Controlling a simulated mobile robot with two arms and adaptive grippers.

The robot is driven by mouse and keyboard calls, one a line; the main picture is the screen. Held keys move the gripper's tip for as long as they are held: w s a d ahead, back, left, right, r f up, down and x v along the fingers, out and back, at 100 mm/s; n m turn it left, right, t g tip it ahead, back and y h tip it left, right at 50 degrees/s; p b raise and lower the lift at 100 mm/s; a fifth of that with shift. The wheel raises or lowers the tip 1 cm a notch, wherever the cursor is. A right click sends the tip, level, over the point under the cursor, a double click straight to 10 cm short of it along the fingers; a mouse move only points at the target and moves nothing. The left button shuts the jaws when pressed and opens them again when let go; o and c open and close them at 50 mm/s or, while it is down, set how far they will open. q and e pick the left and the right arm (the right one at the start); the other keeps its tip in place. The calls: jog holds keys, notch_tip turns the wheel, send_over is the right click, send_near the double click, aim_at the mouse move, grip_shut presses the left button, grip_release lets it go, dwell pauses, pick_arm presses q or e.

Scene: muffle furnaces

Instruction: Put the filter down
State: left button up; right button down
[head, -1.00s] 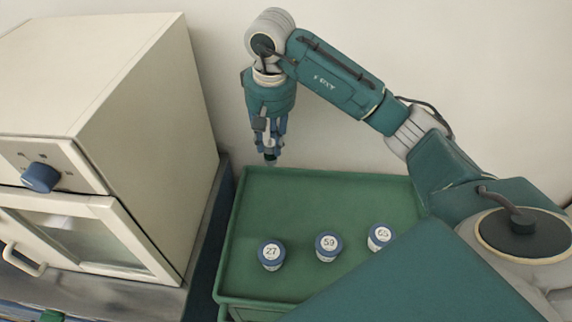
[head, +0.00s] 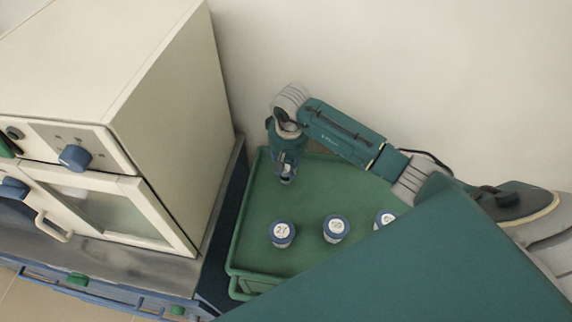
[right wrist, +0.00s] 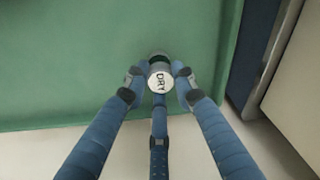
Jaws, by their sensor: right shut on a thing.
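The filter (right wrist: 159,80) is a small grey cylinder with a round white face marked "DRY", seen in the right wrist view. My right gripper (right wrist: 160,74) has its blue fingers shut around it. In the head view my right gripper (head: 286,177) points down over the far left part of the green tray (head: 255,240). The filter is mostly hidden by the fingers there. I cannot tell whether it touches the tray floor. My left gripper is not in view.
Blue-rimmed jars with numbered lids stand in a row nearer on the tray: one at left (head: 282,235), one in the middle (head: 336,228), one at right (head: 385,219), partly hidden. A cream furnace (head: 165,100) stands left of the tray. Tray floor between gripper and jars is clear.

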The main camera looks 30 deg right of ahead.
aim_at(288, 172)
jog(key=c, duration=1.4)
grip_release()
jog(key=shift+r, duration=0.3)
notch_tip(288, 172, up, 11)
jog(key=s+b, duration=0.1)
jog(key=b, duration=0.2)
jog(key=shift+r+b, duration=0.2)
jog(key=shift+b, duration=0.2)
jog(key=shift+s+a+f, duration=0.1)
jog(key=shift+s, duration=0.05)
